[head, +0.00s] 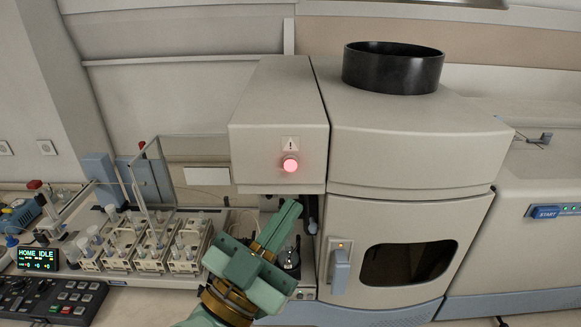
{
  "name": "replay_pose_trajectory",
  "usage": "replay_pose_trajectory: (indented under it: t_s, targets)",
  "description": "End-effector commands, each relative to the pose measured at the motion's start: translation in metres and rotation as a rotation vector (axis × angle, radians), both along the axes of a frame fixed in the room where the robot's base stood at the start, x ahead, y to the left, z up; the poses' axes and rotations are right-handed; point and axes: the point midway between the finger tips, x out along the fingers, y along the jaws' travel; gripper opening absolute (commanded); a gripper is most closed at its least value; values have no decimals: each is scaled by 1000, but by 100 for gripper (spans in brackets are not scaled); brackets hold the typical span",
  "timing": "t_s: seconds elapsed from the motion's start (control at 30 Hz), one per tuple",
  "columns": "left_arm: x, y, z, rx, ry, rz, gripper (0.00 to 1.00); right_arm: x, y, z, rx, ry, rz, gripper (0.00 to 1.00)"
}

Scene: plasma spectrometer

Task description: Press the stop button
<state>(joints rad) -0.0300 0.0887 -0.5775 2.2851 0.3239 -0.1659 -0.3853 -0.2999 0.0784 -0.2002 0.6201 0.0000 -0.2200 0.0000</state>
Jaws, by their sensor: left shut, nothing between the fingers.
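A round button (290,165) glows pinkish red on the front of the beige spectrometer housing (265,120), just under a small warning-triangle label (290,143). I take it to be the stop button. My left gripper (291,207) is green, shut and empty. In the picture its fingertips point up and lie just below the button. I cannot tell how far in front of the panel they are, but they do not cover the button. A blue button marked START (545,212) is on the unit at the far right. My right gripper is not in view.
A small display (37,258) reads HOME IDLE above a dark keypad (70,300). A door with a dark window (408,263) and grey handle (340,270) is to the right. A black ring (393,68) tops the housing.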

Motion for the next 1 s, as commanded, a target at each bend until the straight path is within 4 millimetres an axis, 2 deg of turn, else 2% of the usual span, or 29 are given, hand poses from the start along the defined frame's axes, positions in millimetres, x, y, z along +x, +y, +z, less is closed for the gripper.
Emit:
replay_pose_trajectory:
  t_s: [0.33, 0.5, 0.7, 1.0]
  targets:
    - [49, 0, -1, -1, -1, 1, 0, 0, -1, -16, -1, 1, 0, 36]
    - [66, 0, 0, 0, 0, 0, 0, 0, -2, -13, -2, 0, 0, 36]
    - [74, 0, 0, -1, 1, 0, 0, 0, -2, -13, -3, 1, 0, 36]
    - [74, 0, 0, -1, 1, 1, 0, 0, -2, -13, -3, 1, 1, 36]
